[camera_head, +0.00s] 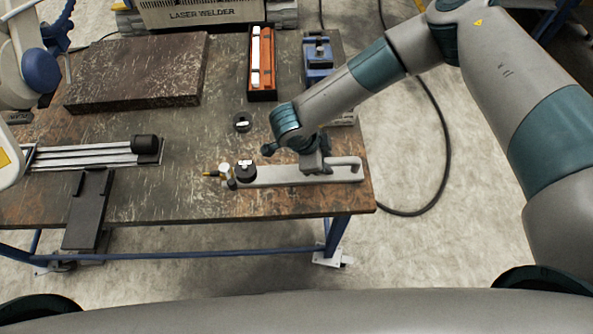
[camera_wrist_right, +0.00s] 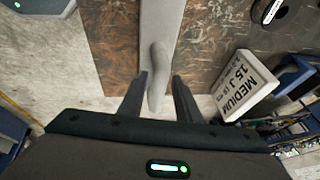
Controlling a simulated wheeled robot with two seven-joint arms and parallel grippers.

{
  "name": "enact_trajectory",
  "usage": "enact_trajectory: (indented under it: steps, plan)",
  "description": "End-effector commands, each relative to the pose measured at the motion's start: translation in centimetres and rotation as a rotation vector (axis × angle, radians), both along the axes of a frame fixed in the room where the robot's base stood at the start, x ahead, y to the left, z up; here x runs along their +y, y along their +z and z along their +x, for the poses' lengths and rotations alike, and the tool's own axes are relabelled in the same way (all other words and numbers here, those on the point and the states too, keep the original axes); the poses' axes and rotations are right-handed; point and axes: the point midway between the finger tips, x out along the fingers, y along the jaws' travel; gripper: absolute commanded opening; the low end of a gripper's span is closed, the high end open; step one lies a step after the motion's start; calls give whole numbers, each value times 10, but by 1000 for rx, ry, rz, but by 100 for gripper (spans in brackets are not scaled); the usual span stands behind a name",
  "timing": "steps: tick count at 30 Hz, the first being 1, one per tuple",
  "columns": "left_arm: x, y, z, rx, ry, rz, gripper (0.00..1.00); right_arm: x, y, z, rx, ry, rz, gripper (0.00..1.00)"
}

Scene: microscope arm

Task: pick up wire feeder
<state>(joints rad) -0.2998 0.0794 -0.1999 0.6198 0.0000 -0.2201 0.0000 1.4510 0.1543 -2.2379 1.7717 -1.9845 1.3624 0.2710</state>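Nothing in view is labelled as the wire feeder, so I cannot tell for sure which object it is. A long grey arm-shaped part (camera_head: 290,174) lies along the front right of the table, with a black knob (camera_head: 246,170) and small brass and white fittings at its left end. My right gripper (camera_head: 313,165) is low over its right part. In the right wrist view, its two fingers (camera_wrist_right: 160,95) stand on either side of the part's curved grey end (camera_wrist_right: 158,70), with gaps visible. My left gripper is not in view.
A black ring (camera_head: 242,122), an orange-lined case (camera_head: 262,62) and a blue device (camera_head: 319,55) lie behind. A white box marked MEDIUM (camera_wrist_right: 246,86) stands beside the gripper. A rail unit (camera_head: 90,156) and dark slab (camera_head: 140,75) are left. The table's front edge is close.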

Motion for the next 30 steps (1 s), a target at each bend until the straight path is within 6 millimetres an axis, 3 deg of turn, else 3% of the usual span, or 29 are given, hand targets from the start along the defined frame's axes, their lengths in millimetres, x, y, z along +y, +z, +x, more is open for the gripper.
enact_trajectory:
  steps: [1, 3, 30]
  plan:
    - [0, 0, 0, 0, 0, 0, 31, 0, 0, 0, 0, 0, 0, 17]
    - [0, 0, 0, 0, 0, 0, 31, 0, 0, 0, 0, 0, 0, 0]
    - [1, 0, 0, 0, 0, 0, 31, 0, 0, 0, -1, -1, 0, 0]
